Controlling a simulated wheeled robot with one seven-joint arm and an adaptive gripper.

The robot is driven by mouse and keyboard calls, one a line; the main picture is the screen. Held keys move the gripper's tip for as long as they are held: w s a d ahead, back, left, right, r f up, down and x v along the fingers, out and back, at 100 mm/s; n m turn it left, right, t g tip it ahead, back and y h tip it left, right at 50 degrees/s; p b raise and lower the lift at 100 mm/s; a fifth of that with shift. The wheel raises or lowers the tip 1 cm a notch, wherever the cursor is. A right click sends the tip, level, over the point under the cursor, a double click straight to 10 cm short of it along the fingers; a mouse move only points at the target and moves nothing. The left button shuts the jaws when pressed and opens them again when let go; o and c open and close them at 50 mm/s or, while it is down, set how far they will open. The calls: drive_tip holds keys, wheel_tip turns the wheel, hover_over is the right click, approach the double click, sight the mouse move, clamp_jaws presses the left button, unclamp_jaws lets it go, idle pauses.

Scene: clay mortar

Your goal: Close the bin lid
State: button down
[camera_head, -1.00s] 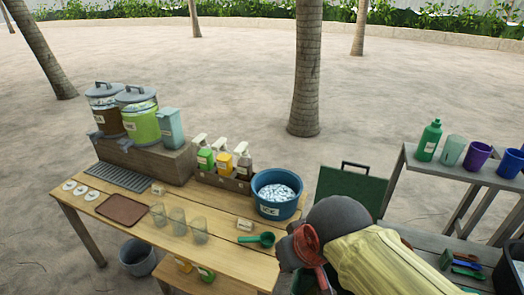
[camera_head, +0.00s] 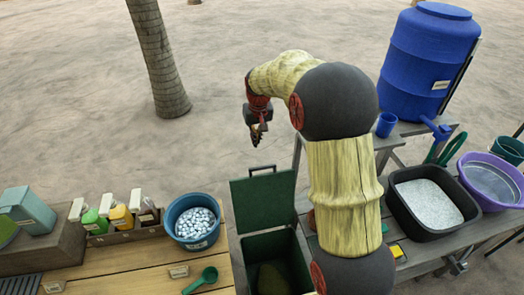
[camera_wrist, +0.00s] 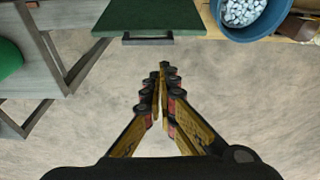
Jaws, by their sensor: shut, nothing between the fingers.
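In the head view a green bin (camera_head: 272,262) stands between the wooden table and the grey bench, with some dark green stuff inside. Its green lid (camera_head: 264,201) stands open, raised at the far side, with a dark handle (camera_head: 262,169) on its upper edge. My gripper (camera_head: 256,140) is beyond and above the lid, pointing down, apart from it. In the wrist view the lid (camera_wrist: 150,16) and its handle (camera_wrist: 148,38) show at the top, and my gripper (camera_wrist: 162,70) is shut and empty below them, over sand.
A blue tub of ice (camera_head: 194,222) stands on the wooden table (camera_head: 130,270) left of the bin. A black basin (camera_head: 428,203) and a blue barrel (camera_head: 430,55) are to the right. Open sand lies behind the lid.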

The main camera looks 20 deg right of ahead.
drive_tip(key=w+d+f+g+p, duration=0.1)
drive_tip(key=w+d+f+p, duration=0.3)
drive_tip(key=w+f, duration=0.25)
wheel_tip(320, 180, down, 10)
drive_tip(key=s+p, duration=0.2)
drive_tip(key=p, duration=0.1)
drive_tip(key=shift+s+f, duration=0.15)
drive_tip(key=shift+s, duration=0.1)
drive_tip(key=shift+s, duration=0.1)
idle(0.3)
